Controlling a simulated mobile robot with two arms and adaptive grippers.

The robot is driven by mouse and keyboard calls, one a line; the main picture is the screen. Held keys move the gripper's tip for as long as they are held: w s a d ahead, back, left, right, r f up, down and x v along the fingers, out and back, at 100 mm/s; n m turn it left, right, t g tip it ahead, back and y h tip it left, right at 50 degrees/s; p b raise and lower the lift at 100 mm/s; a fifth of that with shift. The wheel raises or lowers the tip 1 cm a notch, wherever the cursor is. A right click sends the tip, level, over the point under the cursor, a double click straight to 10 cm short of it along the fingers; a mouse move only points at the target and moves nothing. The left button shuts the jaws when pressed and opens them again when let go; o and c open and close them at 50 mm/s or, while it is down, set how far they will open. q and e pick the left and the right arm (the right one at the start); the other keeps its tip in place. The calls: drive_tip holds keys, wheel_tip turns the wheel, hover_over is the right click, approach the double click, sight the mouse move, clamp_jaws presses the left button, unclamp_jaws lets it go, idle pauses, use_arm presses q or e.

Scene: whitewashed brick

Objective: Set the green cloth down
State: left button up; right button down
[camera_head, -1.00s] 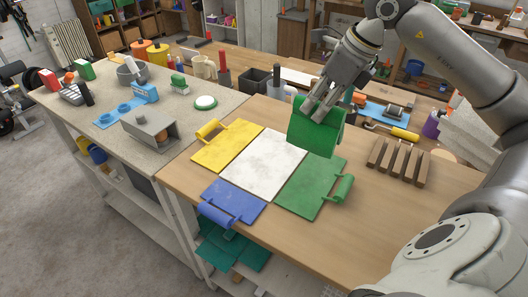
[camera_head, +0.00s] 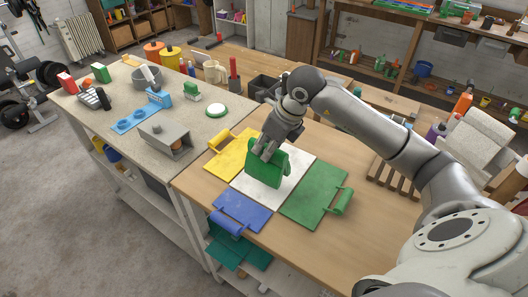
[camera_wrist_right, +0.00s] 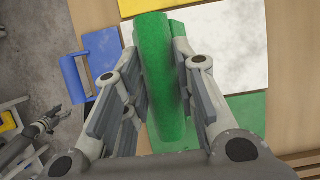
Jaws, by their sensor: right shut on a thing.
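The green cloth (camera_head: 264,172) hangs folded from my right gripper (camera_head: 267,150), in front of the white board (camera_head: 296,180) in the head view. The gripper is shut on the cloth's upper edge. In the right wrist view the cloth (camera_wrist_right: 162,70) runs between the two fingers of the right gripper (camera_wrist_right: 158,85), with the white board (camera_wrist_right: 235,50) behind it. I cannot tell whether the cloth's lower edge touches the board.
A yellow board (camera_head: 232,155), a blue board (camera_head: 243,211) and a green board (camera_head: 314,192) lie around the white one, each with a rolled end. A slatted wooden rack (camera_head: 392,179) stands to the right, partly behind my arm. Bare wood (camera_head: 330,240) shows in front.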

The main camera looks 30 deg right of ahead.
drive_tip(key=shift+w+a+f, duration=0.15)
drive_tip(key=shift+a+f, duration=0.1)
drive_tip(key=shift+f, duration=0.05)
wheel_tip(320, 180, down, 3)
drive_tip(key=shift+w+a+r+p, duration=0.1)
drive_tip(key=shift+p, duration=0.95)
drive_tip(key=shift+f, duration=0.3)
drive_tip(key=shift+f, duration=0.15)
drive_tip(key=c, duration=1.2)
unclamp_jaws()
drive_tip(key=shift+o, duration=0.2)
